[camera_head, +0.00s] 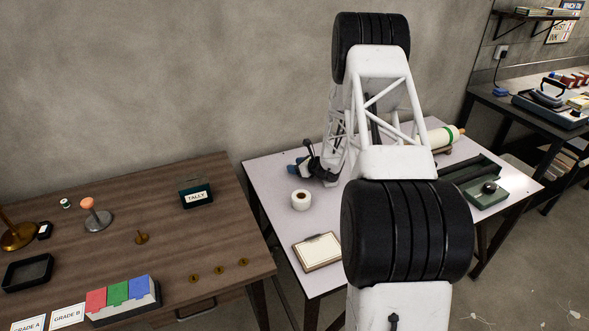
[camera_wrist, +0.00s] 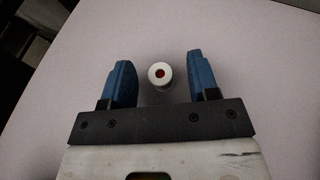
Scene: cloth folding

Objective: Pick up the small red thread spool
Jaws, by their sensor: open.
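The small thread spool (camera_wrist: 160,76) shows end-on in the wrist view, as a pale round top with a red centre, on the light tabletop (camera_wrist: 255,70). My gripper (camera_wrist: 160,62) is open, with one blue finger on each side of the spool and a visible gap on both sides. I cannot tell how far the fingertips are above the table. In the head view my gripper (camera_head: 299,168) is low over the far left part of the pale table (camera_head: 268,178).
A rolling-pin-like roll (camera_head: 440,138) and a green tray (camera_head: 487,198) are to the right. A brown table (camera_head: 150,240) with small items stands left.

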